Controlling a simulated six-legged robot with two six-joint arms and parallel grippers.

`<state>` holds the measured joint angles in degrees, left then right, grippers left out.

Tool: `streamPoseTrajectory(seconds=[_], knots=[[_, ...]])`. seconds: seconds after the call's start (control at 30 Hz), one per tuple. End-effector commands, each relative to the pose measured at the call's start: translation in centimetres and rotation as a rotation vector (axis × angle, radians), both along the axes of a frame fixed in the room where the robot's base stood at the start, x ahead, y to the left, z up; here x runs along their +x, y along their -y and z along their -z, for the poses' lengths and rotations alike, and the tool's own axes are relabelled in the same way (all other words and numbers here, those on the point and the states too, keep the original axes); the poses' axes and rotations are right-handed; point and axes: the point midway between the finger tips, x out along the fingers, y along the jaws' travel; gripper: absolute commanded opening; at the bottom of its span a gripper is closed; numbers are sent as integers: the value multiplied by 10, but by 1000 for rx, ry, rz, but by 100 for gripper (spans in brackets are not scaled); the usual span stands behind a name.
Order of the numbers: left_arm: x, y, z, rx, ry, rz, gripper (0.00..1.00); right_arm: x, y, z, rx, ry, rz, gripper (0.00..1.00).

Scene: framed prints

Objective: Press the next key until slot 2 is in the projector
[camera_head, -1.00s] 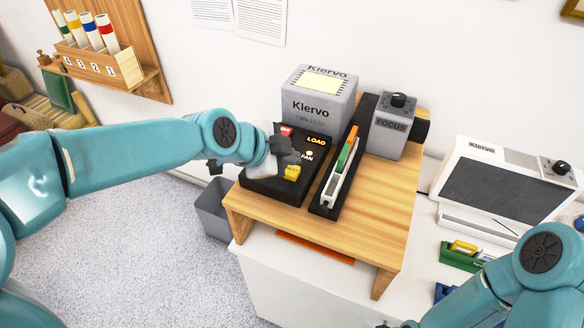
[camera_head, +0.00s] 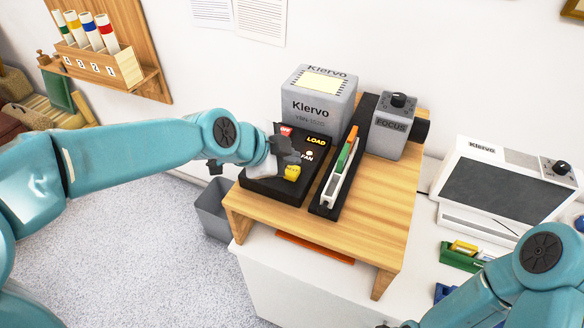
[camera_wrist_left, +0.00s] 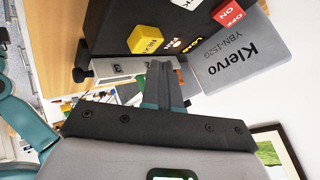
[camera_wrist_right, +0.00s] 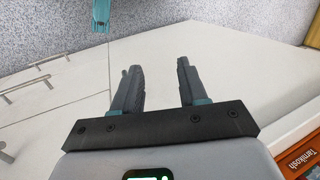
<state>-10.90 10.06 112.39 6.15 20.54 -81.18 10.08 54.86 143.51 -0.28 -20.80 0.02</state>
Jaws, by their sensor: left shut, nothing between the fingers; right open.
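The projector (camera_head: 320,103) is a grey Klervo box with a black control base (camera_head: 262,187) in front. The yellow next key (camera_head: 292,173) is on this base and also shows in the left wrist view (camera_wrist_left: 145,40). My left gripper (camera_head: 297,157) is shut and empty, just above and beside the yellow key; I cannot tell whether it touches it. Its closed fingers (camera_wrist_left: 161,78) show in the left wrist view. A long black slide tray (camera_head: 326,206) holds a white, green and orange row. The slot in the projector is unreadable. My right gripper (camera_wrist_right: 155,72) is open and empty.
A grey focus unit (camera_head: 390,135) stands right of the tray on the wooden stand (camera_head: 375,215). Red OFF and LOAD markings are close to my left gripper. A Klervo screen viewer (camera_head: 497,190) stands at right. A grey bin (camera_head: 213,212) is at left.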

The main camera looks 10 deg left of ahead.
Motion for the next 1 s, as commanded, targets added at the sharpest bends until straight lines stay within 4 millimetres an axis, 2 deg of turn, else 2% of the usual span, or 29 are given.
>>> streamPoseTrajectory(seconds=[0.23, 0.53, 1.0], knots=[[0, 0, 2, 0, 0, 0, 0, 0, 0, 2, 0, 0, 0, 43], [0, 0, 10, 0, 1, -1, 0, 0, 0, 15, 0, 0, 0, 43], [0, 0, 9, 0, 0, 0, 0, 0, 0, 15, 0, 0, 0, 43]])
